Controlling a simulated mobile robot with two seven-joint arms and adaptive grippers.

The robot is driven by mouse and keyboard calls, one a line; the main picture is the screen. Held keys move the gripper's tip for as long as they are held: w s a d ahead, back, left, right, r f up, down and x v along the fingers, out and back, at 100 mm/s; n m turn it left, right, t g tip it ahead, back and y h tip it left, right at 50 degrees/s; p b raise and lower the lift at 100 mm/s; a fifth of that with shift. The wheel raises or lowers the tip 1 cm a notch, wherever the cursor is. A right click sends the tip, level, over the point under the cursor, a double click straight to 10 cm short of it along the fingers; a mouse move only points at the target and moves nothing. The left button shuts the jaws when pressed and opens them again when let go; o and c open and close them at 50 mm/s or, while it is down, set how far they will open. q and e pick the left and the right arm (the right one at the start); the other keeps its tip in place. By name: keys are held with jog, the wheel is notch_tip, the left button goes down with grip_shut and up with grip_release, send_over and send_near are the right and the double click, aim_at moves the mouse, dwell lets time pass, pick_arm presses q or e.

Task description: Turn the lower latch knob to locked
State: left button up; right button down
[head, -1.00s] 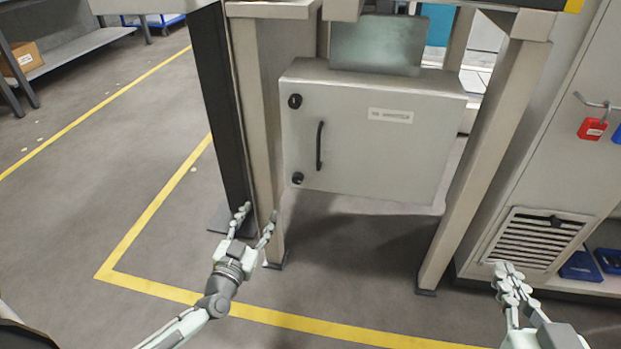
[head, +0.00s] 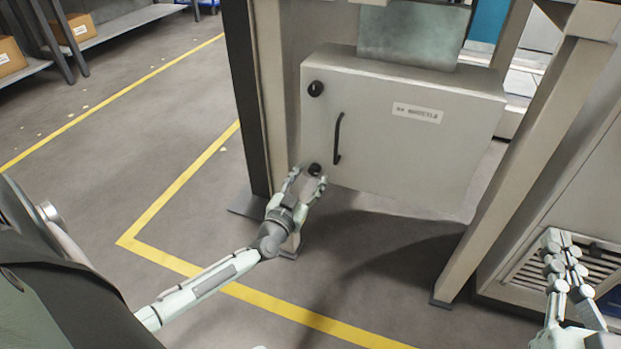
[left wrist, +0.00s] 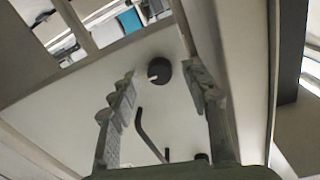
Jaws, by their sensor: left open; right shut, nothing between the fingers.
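The grey cabinet door (head: 405,140) is closed, with a black upper knob (head: 316,88), a black bar handle (head: 338,138) and a black lower knob (head: 314,169) near its left edge. My left gripper (head: 308,180) is open at the lower knob, a finger on either side in this view. In the left wrist view the lower knob (left wrist: 159,70) shows a pale mark and lies between the open fingers, beyond their tips; contact cannot be made out. My right gripper (head: 559,238) is shut and empty, at the right by the louvred vent.
Beige frame posts stand left (head: 268,100) and right (head: 520,160) of the cabinet. A louvred vent (head: 520,268) is in the housing at the right. Yellow floor tape (head: 190,265) runs in front. Floor below the cabinet is clear.

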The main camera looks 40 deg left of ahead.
pick_arm(q)
jog(key=shift+w, duration=0.35)
pick_arm(e)
jog(key=shift+s+a+r, duration=0.1)
jog(key=shift+r, duration=0.3)
pick_arm(q)
grip_shut()
